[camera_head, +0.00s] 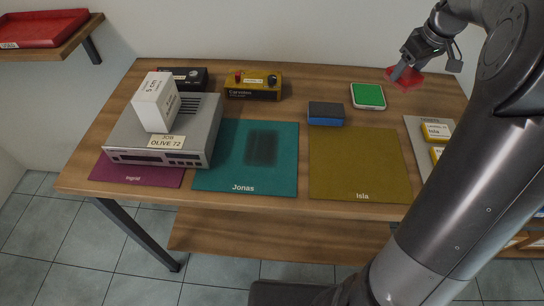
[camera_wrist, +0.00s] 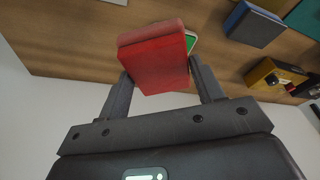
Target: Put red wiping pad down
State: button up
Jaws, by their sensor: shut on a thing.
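The red wiping pad (camera_head: 407,79) is at the back right of the table in the head view, below my gripper (camera_head: 398,70). In the wrist view the red pad (camera_wrist: 155,58) sits between the two fingers of my gripper (camera_wrist: 162,78), which is shut on it. I cannot tell whether the pad touches the tabletop. A green pad (camera_head: 368,96) with a white border lies to its left. A blue pad (camera_head: 325,114) with a dark top lies further left; it also shows in the wrist view (camera_wrist: 255,24).
Purple (camera_head: 115,172), teal (camera_head: 280,165) and olive (camera_head: 355,160) mats line the front. A silver hi-fi unit (camera_head: 205,135) bears a white box (camera_head: 155,105). A yellow device (camera_head: 253,92) and black device (camera_head: 195,77) stand behind. Yellow-labelled items (camera_head: 437,131) lie right. Bare wood surrounds the green pad.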

jog(key=s+a+n+g+y, duration=0.1)
jog(key=s+a+n, duration=0.5)
jog(key=s+a, duration=0.6)
jog(key=s+a+n+g+y, duration=0.15)
jog(key=s+a+n, duration=0.5)
jog(key=a, duration=0.85)
jog(key=shift+m+h, duration=0.25)
jog(key=shift+m, duration=0.1)
jog(key=a+f, duration=0.2)
jog(key=a, duration=0.2)
jog(key=a+f, duration=0.5)
jog(key=a, duration=0.2)
jog(key=shift+s+a+f, duration=0.3)
jog(key=shift+s+f, duration=0.1)
jog(key=shift+a+f, duration=0.1)
jog(key=shift+f, duration=1.9)
jog(key=o, duration=0.5)
jog(key=shift+f, duration=0.15)
jog(key=o, duration=0.5)
